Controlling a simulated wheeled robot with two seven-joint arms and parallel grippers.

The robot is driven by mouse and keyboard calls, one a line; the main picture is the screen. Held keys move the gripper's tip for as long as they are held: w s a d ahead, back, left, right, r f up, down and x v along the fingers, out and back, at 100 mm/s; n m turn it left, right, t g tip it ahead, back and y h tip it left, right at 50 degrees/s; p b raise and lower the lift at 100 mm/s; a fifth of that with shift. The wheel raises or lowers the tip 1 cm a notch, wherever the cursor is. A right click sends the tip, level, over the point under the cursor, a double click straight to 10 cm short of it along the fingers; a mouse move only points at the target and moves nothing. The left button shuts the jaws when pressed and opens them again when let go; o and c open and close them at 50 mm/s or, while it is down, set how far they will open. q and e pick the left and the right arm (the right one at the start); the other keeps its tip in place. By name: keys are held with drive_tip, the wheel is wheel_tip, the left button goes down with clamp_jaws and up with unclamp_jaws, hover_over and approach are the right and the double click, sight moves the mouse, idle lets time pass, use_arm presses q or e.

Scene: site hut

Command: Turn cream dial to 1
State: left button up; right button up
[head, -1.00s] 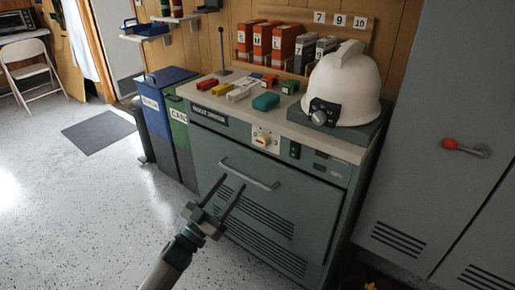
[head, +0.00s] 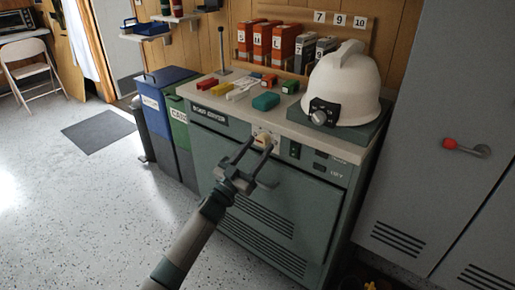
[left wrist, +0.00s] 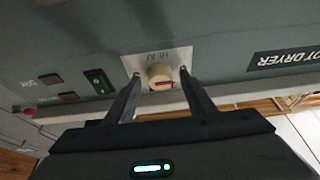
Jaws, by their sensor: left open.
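The cream dial (left wrist: 160,77) sits on a pale plate on the green-grey front of the boot dryer, and a red mark shows on its face. In the head view the dial (head: 264,141) is partly covered by my gripper. My left gripper (head: 259,153) is open, with its two fingers pointing at the dial. In the left wrist view the fingertips (left wrist: 157,73) stand one on each side of the dial, with gaps between. My right gripper is not in view.
A green rocker switch (head: 294,150) is right of the dial. The dryer's bar handle (head: 268,183) is just below my fingers. A white helmet (head: 343,86) and several coloured blocks are on top. A grey cabinet (head: 440,120) stands at right.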

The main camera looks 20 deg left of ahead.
use_arm(q)
drive_tip(key=shift+w+d, duration=0.1)
drive_tip(key=shift+w, duration=0.1)
drive_tip(key=c, duration=1)
drive_tip(key=shift+c, duration=0.2)
